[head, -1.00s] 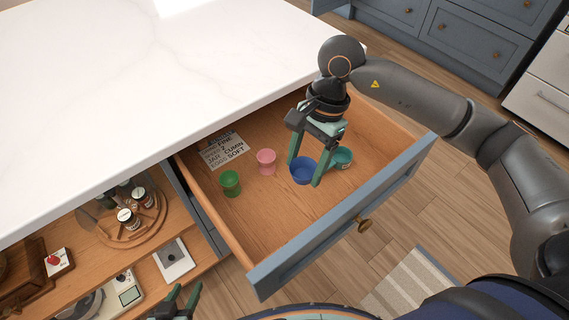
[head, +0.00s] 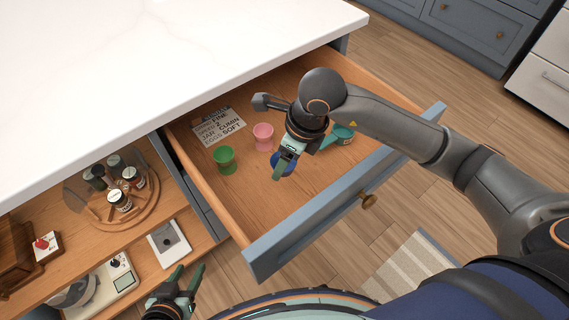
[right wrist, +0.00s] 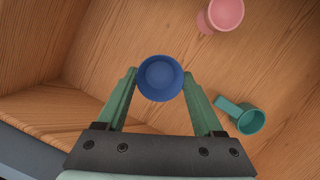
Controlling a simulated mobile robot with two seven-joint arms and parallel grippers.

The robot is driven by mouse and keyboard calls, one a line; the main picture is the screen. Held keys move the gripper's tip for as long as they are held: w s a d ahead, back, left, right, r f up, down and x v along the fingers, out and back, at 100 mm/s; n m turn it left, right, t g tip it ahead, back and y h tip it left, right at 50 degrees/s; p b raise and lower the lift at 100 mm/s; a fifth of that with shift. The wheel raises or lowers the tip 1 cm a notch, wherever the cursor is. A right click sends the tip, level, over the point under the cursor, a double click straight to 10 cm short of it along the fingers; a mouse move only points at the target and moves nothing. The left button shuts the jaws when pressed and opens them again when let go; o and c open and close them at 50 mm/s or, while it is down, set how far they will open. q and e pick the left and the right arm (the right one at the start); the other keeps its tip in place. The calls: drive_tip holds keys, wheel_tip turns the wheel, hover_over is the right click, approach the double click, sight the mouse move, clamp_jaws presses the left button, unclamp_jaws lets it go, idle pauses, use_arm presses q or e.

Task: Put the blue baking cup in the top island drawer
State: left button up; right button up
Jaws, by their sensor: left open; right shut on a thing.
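The blue baking cup (right wrist: 160,78) is between the two fingers of my right gripper (right wrist: 159,76), which is shut on it. In the head view the right gripper (head: 285,163) reaches down into the open island drawer (head: 310,228), and the blue cup (head: 280,167) is partly hidden behind a finger. The cup is inside the drawer; I cannot tell whether it touches the floor. My left gripper (head: 180,285) is open and empty at the bottom of the head view, outside the drawer.
The drawer also holds a green cup (head: 224,160), a pink cup (head: 263,137), a teal handled cup (head: 343,134) and a printed card (head: 219,123). A white countertop (head: 150,70) overhangs it. Shelves with jars (head: 120,200) and a scale (head: 115,275) are at left.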

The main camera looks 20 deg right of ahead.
sight(285, 182)
drive_tip(key=shift+f+b, duration=0.35)
drive_tip(key=shift+f, duration=2.3)
drive_tip(key=shift+f, duration=0.1)
drive_tip(key=o, duration=1.3)
drive_tip(key=shift+r, duration=0.2)
drive_tip(key=p+v, duration=0.2)
drive_tip(key=v, duration=1)
drive_tip(key=shift+f, duration=0.1)
